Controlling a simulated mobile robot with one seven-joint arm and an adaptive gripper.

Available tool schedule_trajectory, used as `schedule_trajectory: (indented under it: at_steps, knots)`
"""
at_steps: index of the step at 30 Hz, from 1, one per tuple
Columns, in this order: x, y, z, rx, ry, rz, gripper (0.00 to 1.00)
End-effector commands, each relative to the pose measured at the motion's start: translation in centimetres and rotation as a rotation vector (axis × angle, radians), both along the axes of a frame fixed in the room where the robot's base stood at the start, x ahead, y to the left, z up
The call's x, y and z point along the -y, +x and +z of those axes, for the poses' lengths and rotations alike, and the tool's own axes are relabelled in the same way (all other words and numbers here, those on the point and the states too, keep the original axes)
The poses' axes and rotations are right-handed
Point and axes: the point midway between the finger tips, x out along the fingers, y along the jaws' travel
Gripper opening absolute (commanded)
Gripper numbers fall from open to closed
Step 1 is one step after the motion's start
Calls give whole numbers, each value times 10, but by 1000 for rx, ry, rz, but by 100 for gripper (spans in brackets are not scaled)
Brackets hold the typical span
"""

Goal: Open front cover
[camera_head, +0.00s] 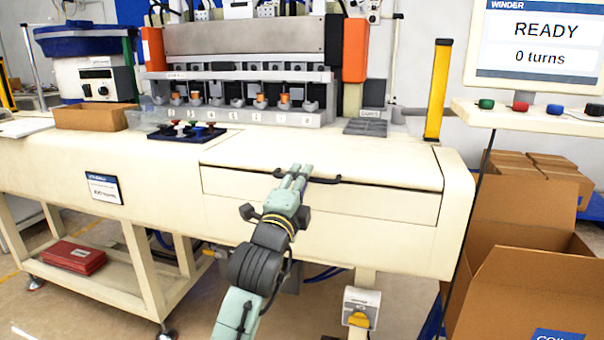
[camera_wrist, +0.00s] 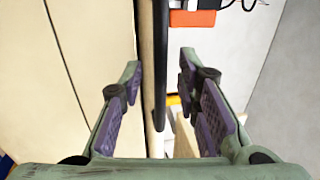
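The front cover (camera_head: 370,170) is a cream panel on the front of the winding machine. It lies closed. A thin black bar handle (camera_head: 322,180) runs along its front edge, above a seam. My gripper (camera_head: 301,170) is at the left part of this handle, reaching it from the front. In the wrist view my gripper (camera_wrist: 161,85) is open, with its two purple-padded fingers apart. The black handle (camera_wrist: 160,60) runs between the fingers, with visible gaps to both. The cover's cream edge (camera_wrist: 147,50) lies beside the handle. Contact with the handle is not visible.
Above the cover stand a row of winding stations (camera_head: 240,100), a dark tray of coloured parts (camera_head: 188,132) and a yellow post (camera_head: 437,90). A screen (camera_head: 540,40) reads READY, 0 turns. Open cardboard boxes (camera_head: 520,250) stand at the right. Floor before the machine is partly clear.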

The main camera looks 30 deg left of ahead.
Motion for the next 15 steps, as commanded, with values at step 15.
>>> schedule_trajectory:
  at_steps: [15]
  knots:
    - [-3, 11, 2, 1, -1, 0, 24]
